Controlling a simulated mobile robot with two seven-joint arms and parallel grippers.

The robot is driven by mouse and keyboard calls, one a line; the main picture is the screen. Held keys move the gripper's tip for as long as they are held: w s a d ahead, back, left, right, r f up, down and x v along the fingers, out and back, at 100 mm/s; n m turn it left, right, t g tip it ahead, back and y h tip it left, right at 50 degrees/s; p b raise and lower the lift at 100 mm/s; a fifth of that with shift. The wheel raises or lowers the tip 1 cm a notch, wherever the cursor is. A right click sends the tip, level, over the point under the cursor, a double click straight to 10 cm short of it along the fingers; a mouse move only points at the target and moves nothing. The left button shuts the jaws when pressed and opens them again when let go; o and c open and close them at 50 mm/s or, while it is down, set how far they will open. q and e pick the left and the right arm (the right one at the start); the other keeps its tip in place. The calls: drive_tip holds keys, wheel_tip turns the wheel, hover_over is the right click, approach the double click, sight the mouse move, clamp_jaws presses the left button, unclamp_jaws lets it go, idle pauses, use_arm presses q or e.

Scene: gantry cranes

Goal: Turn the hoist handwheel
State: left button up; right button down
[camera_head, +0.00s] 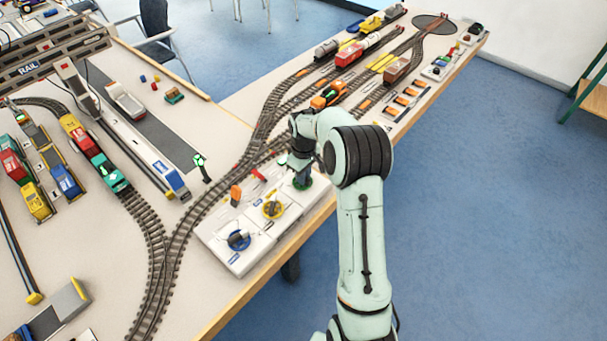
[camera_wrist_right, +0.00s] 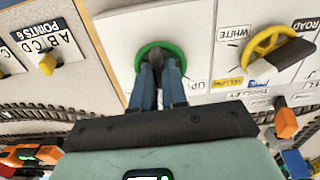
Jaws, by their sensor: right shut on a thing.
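A green handwheel (camera_head: 304,184) sits on the right end of the white control panel (camera_head: 222,256), partly hidden under my right gripper (camera_head: 299,172). In the right wrist view the green handwheel (camera_wrist_right: 140,58) lies at the fingertips of my right gripper (camera_wrist_right: 162,75), beside a label reading UP. The right fingers are close together and shut on the green wheel's dark middle part. A yellow handwheel (camera_head: 273,209) and a blue handwheel (camera_head: 238,240) are to its left on the same panel. My left gripper is not in view.
Train tracks (camera_head: 178,240) curve along the panel's far side. Small orange (camera_head: 236,194) and red levers stand at the panel's back edge. A yellow points lever (camera_wrist_right: 47,64) is on a neighbouring panel. The wooden table edge (camera_head: 270,270) runs close in front, with blue floor beyond.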

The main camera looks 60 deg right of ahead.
drive_tip(key=c, duration=1.2)
unclamp_jaws()
drive_tip(key=shift+o, duration=0.2)
drive_tip(key=shift+r, duration=0.1)
wheel_tip(320, 180, up, 13)
drive_tip(key=p, duration=0.1)
drive_tip(key=shift+r, duration=0.15)
